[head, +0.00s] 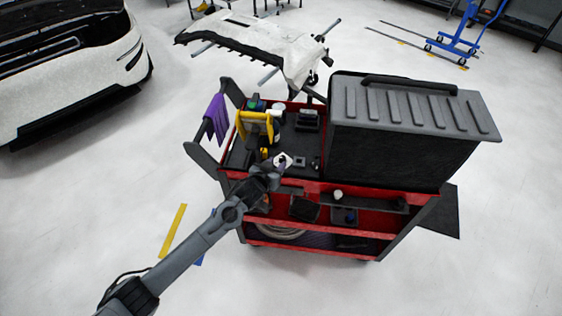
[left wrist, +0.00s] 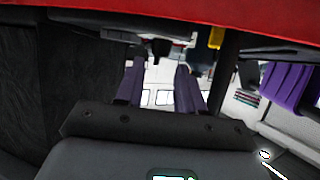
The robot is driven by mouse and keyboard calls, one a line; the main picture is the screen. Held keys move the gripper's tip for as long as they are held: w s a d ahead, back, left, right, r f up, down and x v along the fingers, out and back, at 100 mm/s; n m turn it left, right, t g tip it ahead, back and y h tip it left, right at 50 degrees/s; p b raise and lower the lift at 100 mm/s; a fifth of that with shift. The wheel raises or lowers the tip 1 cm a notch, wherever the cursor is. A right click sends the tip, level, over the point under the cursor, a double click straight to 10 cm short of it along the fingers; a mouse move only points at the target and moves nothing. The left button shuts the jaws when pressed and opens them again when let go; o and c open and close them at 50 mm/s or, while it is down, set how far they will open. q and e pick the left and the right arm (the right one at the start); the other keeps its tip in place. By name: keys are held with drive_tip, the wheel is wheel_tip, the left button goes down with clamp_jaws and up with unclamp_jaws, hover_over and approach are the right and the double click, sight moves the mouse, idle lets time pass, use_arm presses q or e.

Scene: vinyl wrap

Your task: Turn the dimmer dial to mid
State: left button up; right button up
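My left gripper (head: 277,165) reaches over the front edge of the red tool cart (head: 330,190), by a small whitish object (head: 283,160) on its top tray. In the left wrist view the two purple-grey fingers of my left gripper (left wrist: 158,78) stand apart, with a gap between them. A small dark knob-like piece (left wrist: 160,48) shows beyond the fingertips, below a grey panel; I cannot tell whether it is the dimmer dial. No dial marking is readable. I see nothing held between the fingers. My right gripper is not in view.
A large dark ribbed case (head: 405,140) fills the cart's right side. A yellow holder (head: 256,124) and a purple cloth (head: 217,117) are at the left. A white bumper (head: 265,45) lies on a stand behind. The floor in front is mostly clear.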

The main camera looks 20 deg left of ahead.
sight(282, 158)
use_arm(q)
drive_tip(key=shift+b+x, duration=0.65)
drive_tip(key=shift+x, duration=1.9)
drive_tip(key=c, duration=0.7)
drive_tip(key=shift+a, duration=0.15)
clamp_jaws()
